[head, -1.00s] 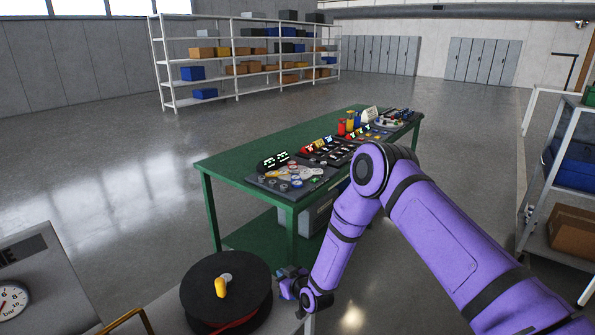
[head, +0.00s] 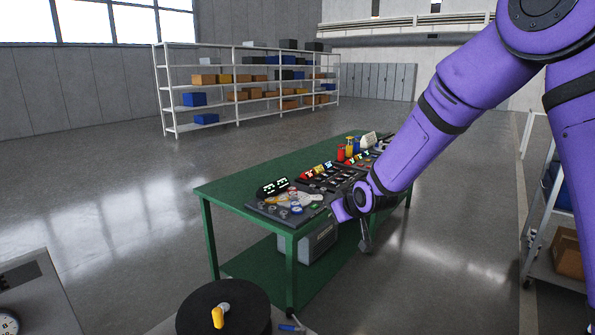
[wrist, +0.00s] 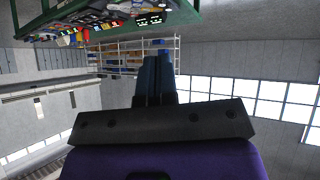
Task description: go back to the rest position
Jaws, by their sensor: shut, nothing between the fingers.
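My gripper (head: 366,240) hangs at the end of my raised purple arm, in front of the right part of the green table (head: 236,193) in the head view. Its fingers are small and hard to make out there. In the wrist view my gripper (wrist: 153,75) shows two dark blue fingers close together, with nothing between them. The purple forearm covers the right end of the table.
The table carries trays of small parts and red and yellow bottles (head: 341,153). A white rack (head: 163,100) stands behind; a cart (head: 540,230) stands right. Open floor lies left.

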